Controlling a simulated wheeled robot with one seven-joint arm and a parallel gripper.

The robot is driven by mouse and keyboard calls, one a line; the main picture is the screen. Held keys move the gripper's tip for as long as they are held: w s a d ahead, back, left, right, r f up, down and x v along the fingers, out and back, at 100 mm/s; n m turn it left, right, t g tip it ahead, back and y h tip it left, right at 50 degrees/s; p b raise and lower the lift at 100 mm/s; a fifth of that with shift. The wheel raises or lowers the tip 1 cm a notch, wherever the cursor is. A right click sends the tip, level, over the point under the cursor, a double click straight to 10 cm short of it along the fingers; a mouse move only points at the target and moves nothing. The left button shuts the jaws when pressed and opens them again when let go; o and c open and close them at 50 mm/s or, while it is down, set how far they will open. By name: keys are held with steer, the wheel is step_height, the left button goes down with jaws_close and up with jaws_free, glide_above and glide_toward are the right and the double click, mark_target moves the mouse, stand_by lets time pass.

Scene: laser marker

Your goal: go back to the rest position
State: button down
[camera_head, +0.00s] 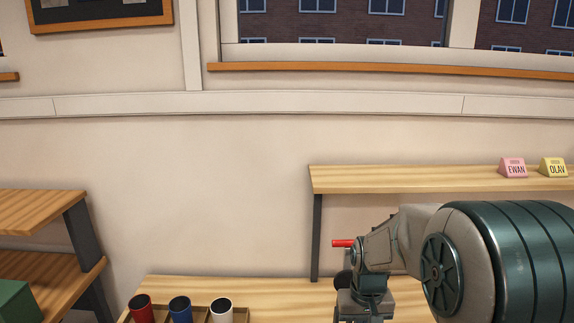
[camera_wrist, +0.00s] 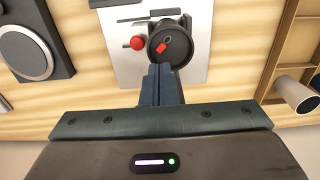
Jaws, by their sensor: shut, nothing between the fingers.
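My gripper (camera_wrist: 161,72) shows in the wrist view with its two fingers together and nothing between them. Its tips point at a black round part (camera_wrist: 170,45) with a small red piece on it, part of a device on a silver plate (camera_wrist: 125,68). A red knob (camera_wrist: 137,43) sits just left of that round part. I cannot tell whether the fingertips touch the device. In the head view my arm covers the lower right, and the fingers cannot be made out there.
A wooden rack with a red cup (camera_head: 142,310), a blue cup (camera_head: 180,309) and a white cup (camera_head: 221,311) stands on the table (camera_head: 265,289). A shelf behind holds pink (camera_head: 512,168) and yellow (camera_head: 553,168) name blocks. A dark box (camera_wrist: 35,45) lies left in the wrist view.

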steer(key=shift+r+p, duration=0.3)
steer(key=shift+r, duration=0.3)
steer(key=s+r+t, duration=0.1)
steer(key=s+r, duration=0.3)
steer(key=s, duration=0.3)
steer(key=s+a+r+t, duration=0.1)
steer(key=s+r+t, duration=0.1)
steer(key=s+r, duration=0.3)
steer(key=s, duration=0.3)
steer(key=shift+s+r, duration=0.2)
steer(key=shift+s, duration=0.1)
